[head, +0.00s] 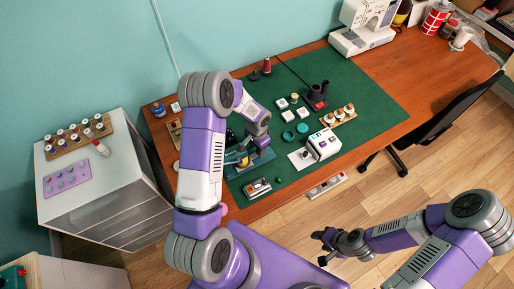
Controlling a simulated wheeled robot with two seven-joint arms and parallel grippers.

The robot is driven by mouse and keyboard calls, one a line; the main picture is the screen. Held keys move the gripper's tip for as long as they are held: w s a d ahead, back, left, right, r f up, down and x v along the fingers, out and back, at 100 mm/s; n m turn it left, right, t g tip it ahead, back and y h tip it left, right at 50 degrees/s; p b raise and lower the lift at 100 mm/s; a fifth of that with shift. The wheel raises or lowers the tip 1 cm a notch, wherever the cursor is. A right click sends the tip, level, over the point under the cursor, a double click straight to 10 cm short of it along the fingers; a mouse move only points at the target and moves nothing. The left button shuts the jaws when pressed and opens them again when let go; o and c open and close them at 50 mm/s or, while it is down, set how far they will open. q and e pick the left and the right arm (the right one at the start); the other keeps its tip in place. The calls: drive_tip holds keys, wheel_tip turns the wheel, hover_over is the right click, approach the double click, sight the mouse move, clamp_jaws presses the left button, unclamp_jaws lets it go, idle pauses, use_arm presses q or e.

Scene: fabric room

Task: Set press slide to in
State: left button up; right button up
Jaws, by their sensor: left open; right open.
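A small white machine (323,144) with dark round parts on its side stands on the green mat; it looks like the press. A flat pale plate (299,159) sticks out from its left side toward the front left and looks like its slide. My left gripper (243,157) is over a teal-based device (252,166) to the left of the machine, apart from the plate. Its fingers are small and partly hidden by my arm; it is open. My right gripper (319,248) is open and empty, out over the floor in front of the table.
Teal rings (288,136), white blocks (288,114) and a wooden rack (339,115) with round white pieces stand around the machine. A small metal box (257,188) lies near the front edge. A sewing machine (363,25) stands at the back. A dark chair (440,118) is at the right.

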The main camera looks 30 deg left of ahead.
use_arm(q)
wheel_tip(320, 180, up, 7)
drive_tip(key=shift+r+p, duration=0.15)
drive_tip(key=shift+p, duration=0.25)
idle(0.4)
